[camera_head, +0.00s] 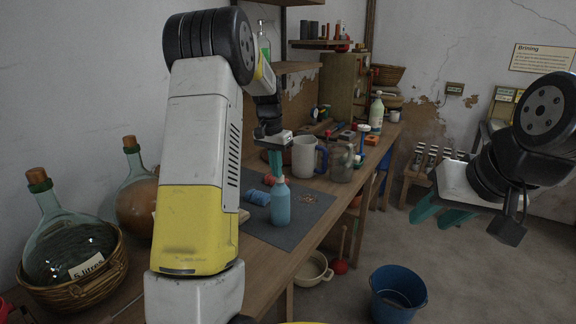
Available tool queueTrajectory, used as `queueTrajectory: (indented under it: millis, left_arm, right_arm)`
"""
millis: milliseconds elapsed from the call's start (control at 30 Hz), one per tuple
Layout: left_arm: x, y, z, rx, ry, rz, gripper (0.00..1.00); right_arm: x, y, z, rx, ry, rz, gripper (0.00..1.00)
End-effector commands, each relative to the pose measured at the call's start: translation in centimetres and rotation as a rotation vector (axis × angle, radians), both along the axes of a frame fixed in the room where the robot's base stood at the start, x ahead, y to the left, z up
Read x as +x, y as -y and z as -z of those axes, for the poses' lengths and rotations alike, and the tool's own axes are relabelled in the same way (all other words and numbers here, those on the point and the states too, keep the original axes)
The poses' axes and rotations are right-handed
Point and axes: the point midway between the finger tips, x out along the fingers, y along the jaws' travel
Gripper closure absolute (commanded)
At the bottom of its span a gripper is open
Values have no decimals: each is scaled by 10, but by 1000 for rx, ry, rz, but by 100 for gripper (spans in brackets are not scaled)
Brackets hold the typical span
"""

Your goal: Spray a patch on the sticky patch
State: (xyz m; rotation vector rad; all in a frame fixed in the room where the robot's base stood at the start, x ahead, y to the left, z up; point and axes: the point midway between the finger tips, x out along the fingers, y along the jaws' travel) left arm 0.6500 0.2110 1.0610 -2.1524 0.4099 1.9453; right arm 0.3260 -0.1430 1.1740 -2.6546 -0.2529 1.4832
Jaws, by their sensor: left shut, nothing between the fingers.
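A blue bottle (281,204) stands upright on the dark grey mat (262,232) on the workbench. My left gripper (276,164) is just above its top, teal fingers pointing down and shut; I cannot tell whether they touch the bottle. A small orange-brown speckled spot (308,198) lies on the mat right of the bottle; I cannot tell if it is the sticky patch. My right gripper (440,212) is open and empty, over the floor right of the bench.
A blue cloth roll (258,197) lies beside the blue bottle. A white jug (304,157) and a grey jug (341,163) stand behind the mat. Demijohns, one in a basket (82,291), stand at left. A blue bucket (398,292) is on the floor.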

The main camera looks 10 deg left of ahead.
Motion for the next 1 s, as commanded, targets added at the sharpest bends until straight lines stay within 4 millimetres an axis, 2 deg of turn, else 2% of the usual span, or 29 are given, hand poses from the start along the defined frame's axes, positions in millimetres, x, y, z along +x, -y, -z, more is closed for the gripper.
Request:
queueTrajectory:
  millis: [33,233,700,1000]
  left_arm:
    - [-5,1,14,0,-27,1,100]
    - [-5,0,8,0,-24,1,100]
    - [-9,-5,-70,1,2,-1,100]
    - [-10,-5,-80,1,3,-1,100]
  right_arm:
    - [0,0,0,0,0,0,64]
    - [0,0,0,0,0,0,64]
    - [0,0,0,0,0,0,64]
    - [0,0,0,0,0,0,64]
